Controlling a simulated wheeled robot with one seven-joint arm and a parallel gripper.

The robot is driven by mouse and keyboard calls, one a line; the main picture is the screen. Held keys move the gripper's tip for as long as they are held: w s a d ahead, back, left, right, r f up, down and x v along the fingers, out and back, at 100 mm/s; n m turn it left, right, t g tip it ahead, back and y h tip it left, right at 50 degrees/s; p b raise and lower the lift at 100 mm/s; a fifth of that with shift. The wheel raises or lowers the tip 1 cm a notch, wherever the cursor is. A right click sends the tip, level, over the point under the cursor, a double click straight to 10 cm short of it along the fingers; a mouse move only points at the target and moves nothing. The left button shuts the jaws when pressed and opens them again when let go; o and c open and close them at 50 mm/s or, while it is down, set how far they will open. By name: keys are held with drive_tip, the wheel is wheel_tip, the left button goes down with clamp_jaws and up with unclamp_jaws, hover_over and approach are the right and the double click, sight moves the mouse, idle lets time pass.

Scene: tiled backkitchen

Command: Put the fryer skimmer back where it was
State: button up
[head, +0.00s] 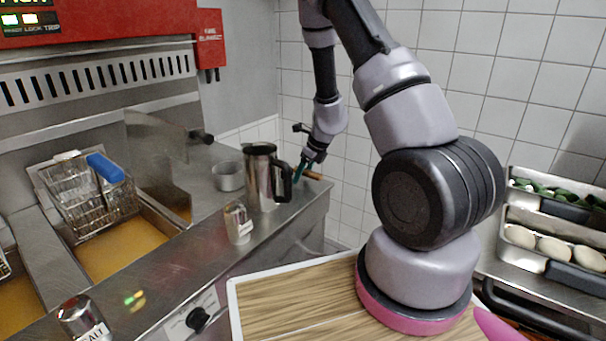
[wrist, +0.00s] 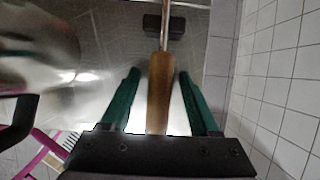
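The fryer skimmer shows in the wrist view as a wooden handle (wrist: 160,85) with a thin metal rod running on from its far end. Its head is not in clear view. In the head view the wooden handle (head: 313,175) pokes out past the right edge of the steel counter, behind the pitcher. My gripper (wrist: 160,80) has green fingers, one on each side of the handle, with a narrow gap showing on both sides. In the head view my gripper (head: 303,168) is low over the counter's far right corner.
A steel pitcher (head: 262,178) stands close left of my gripper, beside a small metal pot (head: 229,176) and a shaker (head: 238,222). A fryer basket (head: 90,200) with a blue handle hangs over oil at left. A tiled wall (head: 350,190) rises close at right.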

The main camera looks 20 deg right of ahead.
drive_tip(key=v, duration=1.2)
drive_tip(key=s+a+r+n+y, duration=0.1)
drive_tip(key=s+a+r+n, duration=0.1)
drive_tip(key=s+r+n, duration=0.3)
drive_tip(key=s+a+r+n+t, duration=0.1)
drive_tip(key=a+r+n, duration=0.15)
drive_tip(key=r, duration=0.45)
drive_tip(key=s+a+r+n+y, duration=0.1)
drive_tip(key=s+a+r+n, duration=0.2)
drive_tip(key=r, duration=0.4)
drive_tip(key=s+d+r+n+t+h, duration=0.1)
drive_tip(key=s+r+n, duration=0.3)
drive_tip(key=s+n, duration=0.3)
drive_tip(key=s+d+r+n+t+h, duration=0.1)
drive_tip(key=s+r+n, duration=0.4)
drive_tip(key=s+n, duration=0.2)
drive_tip(key=shift+s+h, duration=0.4)
drive_tip(key=shift+s, duration=0.5)
